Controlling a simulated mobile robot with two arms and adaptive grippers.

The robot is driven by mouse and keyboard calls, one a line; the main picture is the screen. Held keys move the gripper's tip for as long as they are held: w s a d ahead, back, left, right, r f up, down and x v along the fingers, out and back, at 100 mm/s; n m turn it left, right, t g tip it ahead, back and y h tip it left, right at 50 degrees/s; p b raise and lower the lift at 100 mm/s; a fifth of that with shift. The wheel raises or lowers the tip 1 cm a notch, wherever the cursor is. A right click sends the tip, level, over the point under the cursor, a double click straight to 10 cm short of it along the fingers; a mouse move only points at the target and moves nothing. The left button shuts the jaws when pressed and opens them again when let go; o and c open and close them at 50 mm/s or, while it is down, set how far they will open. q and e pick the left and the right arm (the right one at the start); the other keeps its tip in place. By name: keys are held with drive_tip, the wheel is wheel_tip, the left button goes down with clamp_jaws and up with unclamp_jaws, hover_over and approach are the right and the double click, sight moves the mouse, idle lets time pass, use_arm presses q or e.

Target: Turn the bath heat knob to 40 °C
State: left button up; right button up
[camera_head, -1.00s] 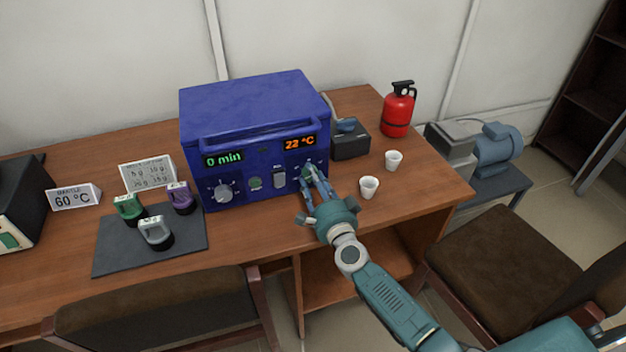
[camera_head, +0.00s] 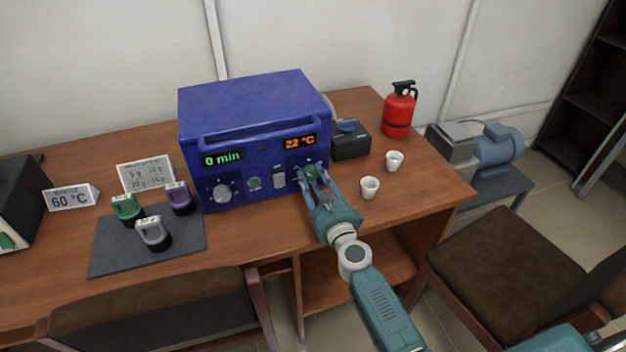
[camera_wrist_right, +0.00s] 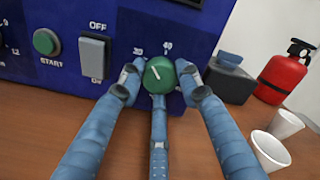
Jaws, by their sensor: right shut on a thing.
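The blue bath unit (camera_head: 250,115) stands on the wooden desk, with a green "0 min" display (camera_head: 222,159) and an orange "22 °C" display (camera_head: 299,142). Its green heat knob (camera_wrist_right: 159,75) is at the right of the front panel; it also shows in the head view (camera_head: 310,172). A white line on the knob points up and left, toward the 30 mark (camera_wrist_right: 138,51); the 40 mark (camera_wrist_right: 167,46) is up and to the right. My right gripper (camera_wrist_right: 160,82) is shut on the knob, fingers at both sides and one below. My left gripper is out of view.
Two white cups (camera_head: 370,187) and a red extinguisher (camera_head: 398,110) stand to the right. Three handled weights (camera_head: 153,233) sit on a dark mat (camera_head: 110,262) at left.

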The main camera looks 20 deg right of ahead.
drive_tip(key=m, duration=0.4)
drive_tip(key=shift+m, duration=1.8)
drive_tip(key=o, duration=1.2)
drive_tip(key=s, duration=1.2)
drive_tip(key=shift+d, duration=0.2)
